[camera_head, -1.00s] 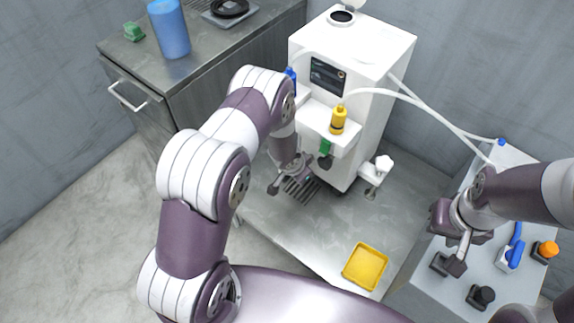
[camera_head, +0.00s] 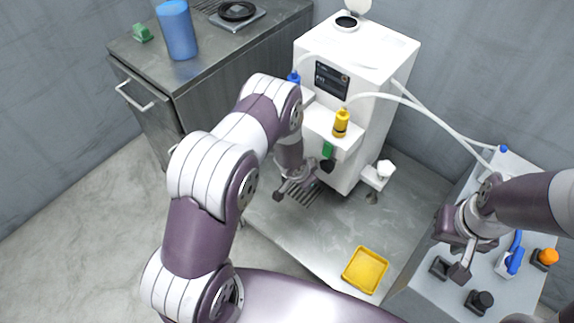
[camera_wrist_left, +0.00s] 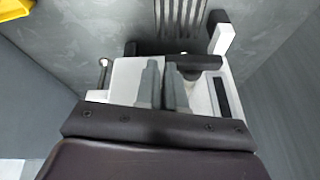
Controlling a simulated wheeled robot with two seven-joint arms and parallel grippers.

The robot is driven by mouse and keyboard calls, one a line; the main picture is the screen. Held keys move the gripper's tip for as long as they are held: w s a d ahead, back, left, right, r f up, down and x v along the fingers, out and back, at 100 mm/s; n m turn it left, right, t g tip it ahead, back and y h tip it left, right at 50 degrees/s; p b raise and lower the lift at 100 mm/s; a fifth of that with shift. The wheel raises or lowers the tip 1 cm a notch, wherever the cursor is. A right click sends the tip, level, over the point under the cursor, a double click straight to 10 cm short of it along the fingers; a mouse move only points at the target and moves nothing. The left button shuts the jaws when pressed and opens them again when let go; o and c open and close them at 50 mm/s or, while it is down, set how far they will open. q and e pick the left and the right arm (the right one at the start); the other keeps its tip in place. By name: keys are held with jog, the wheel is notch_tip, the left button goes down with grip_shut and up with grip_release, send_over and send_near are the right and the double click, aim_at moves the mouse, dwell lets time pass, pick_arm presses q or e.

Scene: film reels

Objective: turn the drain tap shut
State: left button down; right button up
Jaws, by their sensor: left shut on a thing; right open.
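A white machine (camera_head: 352,75) stands on the metal floor plate. My left gripper (camera_head: 293,186) is low at its front, above a slatted grate (camera_head: 305,194); the arm and wrist hide much there. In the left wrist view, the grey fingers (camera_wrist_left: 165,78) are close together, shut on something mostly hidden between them. A short black handle-like bar (camera_wrist_left: 198,62), apparently the drain tap's, is right beside them. My right gripper (camera_head: 459,258) is open over the grey bench at right, with nothing seen between its fingers.
A yellow tray (camera_head: 365,269) lies on the plate. The grey bench (camera_head: 480,262) carries a blue-handled part (camera_head: 514,257), an orange knob (camera_head: 547,257) and dark blocks. A blue cup (camera_head: 177,30) stands on the back-left cabinet. White hoses (camera_head: 405,94) run from machine to bench.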

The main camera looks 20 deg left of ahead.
pick_arm(q)
jog(key=shift+s+d+f, duration=0.1)
jog(key=shift+s+f, duration=0.15)
jog(key=shift+f, duration=0.05)
jog(key=s+d+r+p, duration=0.4)
jog(key=s+d+r, duration=0.2)
jog(key=r, duration=0.3)
jog(key=s+a+r+n+g+y, duration=0.1)
jog(key=s+a+g, duration=0.15)
jog(key=s, duration=0.35)
jog(key=s+a+r+n+g, duration=0.1)
jog(key=s+a+r+n, duration=0.2)
jog(key=r, duration=0.6)
jog(key=s+a+r+n+g, duration=0.1)
jog(key=s+a+r, duration=0.3)
jog(key=s+r, duration=0.3)
notch_tip(320, 180, up, 20)
jog(key=w+a+n+t+p, duration=0.1)
jog(key=w+p, duration=0.1)
jog(key=p, duration=1.3)
jog(key=shift+w+a+f, duration=0.2)
jog(key=shift+w, duration=0.05)
